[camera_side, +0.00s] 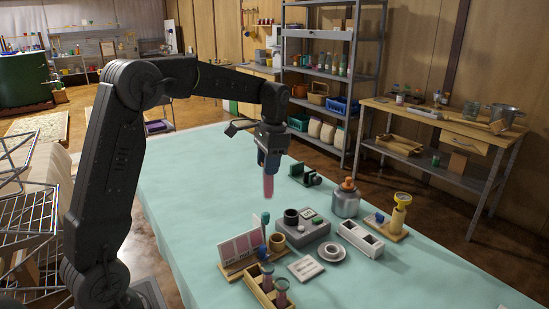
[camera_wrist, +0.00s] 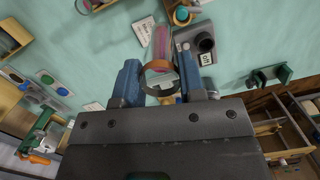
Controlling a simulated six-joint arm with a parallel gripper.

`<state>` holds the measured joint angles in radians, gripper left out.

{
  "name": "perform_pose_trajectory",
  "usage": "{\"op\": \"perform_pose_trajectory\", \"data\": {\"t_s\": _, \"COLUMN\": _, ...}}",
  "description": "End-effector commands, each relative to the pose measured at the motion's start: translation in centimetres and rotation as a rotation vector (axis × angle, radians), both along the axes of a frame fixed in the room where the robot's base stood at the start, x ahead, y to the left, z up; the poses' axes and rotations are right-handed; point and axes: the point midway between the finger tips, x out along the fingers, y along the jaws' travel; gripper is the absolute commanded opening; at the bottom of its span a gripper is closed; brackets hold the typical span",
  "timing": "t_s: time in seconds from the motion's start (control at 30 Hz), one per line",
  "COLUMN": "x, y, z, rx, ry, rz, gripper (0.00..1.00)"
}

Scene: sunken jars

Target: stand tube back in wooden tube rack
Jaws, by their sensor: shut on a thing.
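My gripper (camera_side: 268,165) is shut on a tube (camera_side: 268,187) with pinkish-red contents. The tube hangs upright below the fingers, well above the table. In the wrist view, my gripper (camera_wrist: 160,84) has its two blue fingers either side of the tube (camera_wrist: 161,45), with an orange-brown ring at its near end. The wooden tube rack (camera_side: 256,292) stands at the front edge of the side view, partly cut off. It holds tubes with dark purple contents (camera_side: 281,296). My gripper is behind and above the rack, apart from it.
A grey device (camera_side: 302,236) with a dark cup, a tan mug (camera_side: 277,243), a pink-panelled stand (camera_side: 240,248), a white card (camera_side: 306,268) and a grey dish (camera_side: 332,253) crowd the space near the rack. A jar (camera_side: 346,202) stands right. The table's (camera_side: 190,200) left part is clear.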

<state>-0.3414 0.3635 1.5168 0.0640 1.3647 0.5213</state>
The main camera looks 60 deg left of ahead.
Motion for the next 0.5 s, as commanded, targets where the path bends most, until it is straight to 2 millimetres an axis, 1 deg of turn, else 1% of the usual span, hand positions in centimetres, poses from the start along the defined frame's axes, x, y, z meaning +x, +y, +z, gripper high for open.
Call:
{"op": "perform_pose_trajectory", "data": {"t_s": 0.03, "x": -1.0, "y": -0.6, "z": 0.1, "rx": 0.001, "ry": -0.001, "rz": -0.001, "gripper": 0.08}}
{"op": "perform_pose_trajectory", "data": {"t_s": 0.2, "x": -3.6, "y": -2.0, "z": -0.1, "rx": 0.001, "ry": -0.002, "rz": 0.000, "gripper": 0.08}}
{"op": "perform_pose_trajectory", "data": {"t_s": 0.3, "x": -4.8, "y": -2.7, "z": -0.3, "rx": 0.001, "ry": -0.001, "rz": 0.000, "gripper": 0.08}}
{"op": "perform_pose_trajectory", "data": {"t_s": 0.5, "x": -6.5, "y": -3.5, "z": -0.5, "rx": 0.001, "ry": -0.001, "rz": 0.000, "gripper": 0.08}}
